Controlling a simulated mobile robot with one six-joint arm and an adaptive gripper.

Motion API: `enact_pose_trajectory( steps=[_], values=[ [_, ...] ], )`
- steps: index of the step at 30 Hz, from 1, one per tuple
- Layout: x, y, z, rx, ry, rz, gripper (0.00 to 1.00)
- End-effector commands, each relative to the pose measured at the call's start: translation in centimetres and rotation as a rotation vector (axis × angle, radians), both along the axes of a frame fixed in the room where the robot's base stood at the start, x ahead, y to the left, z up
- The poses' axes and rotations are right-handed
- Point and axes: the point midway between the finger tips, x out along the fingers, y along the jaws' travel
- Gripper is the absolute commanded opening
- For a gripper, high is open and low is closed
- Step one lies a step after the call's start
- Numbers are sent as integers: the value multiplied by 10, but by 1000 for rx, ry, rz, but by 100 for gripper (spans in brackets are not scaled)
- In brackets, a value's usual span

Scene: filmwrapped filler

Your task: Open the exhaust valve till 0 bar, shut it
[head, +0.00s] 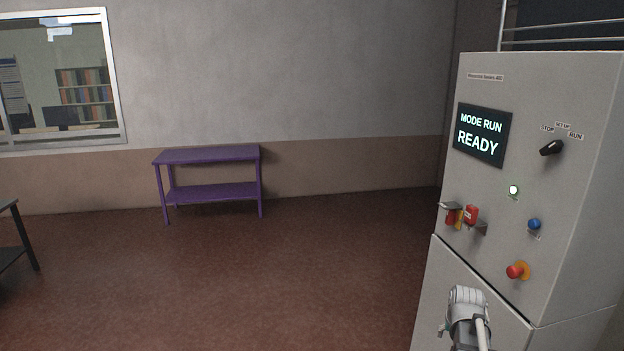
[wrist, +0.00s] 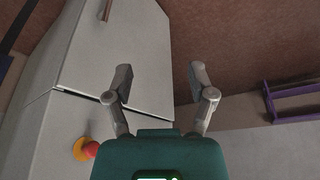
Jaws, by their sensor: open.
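I cannot make out an exhaust valve or a pressure gauge in either view. A grey control cabinet (head: 480,280) stands at the right in the head view, and its front also fills the left of the wrist view (wrist: 110,55). Its screen (head: 481,135) reads "MODE RUN READY". My gripper (wrist: 161,80) is open, its two fingers apart with nothing between them. In the wrist view it is in front of the cabinet's edge and the floor. Part of my arm shows low in the head view, before the cabinet's lower front.
A purple table (head: 208,155) stands by the wall. The middle floor is clear.

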Motion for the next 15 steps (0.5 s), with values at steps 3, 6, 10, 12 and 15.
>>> enact_pose_trajectory(
  steps=[3, 6, 10, 12, 15],
  values=[
    [-9, 46, -13, 18, 44, 64, 71],
    [-18, 81, -21, 31, 84, 114, 71],
    [-32, 124, -31, 46, 136, 178, 71],
    [-41, 146, -37, 52, 164, 213, 71],
    [-55, 177, -44, 60, 206, 264, 71]
  ],
)
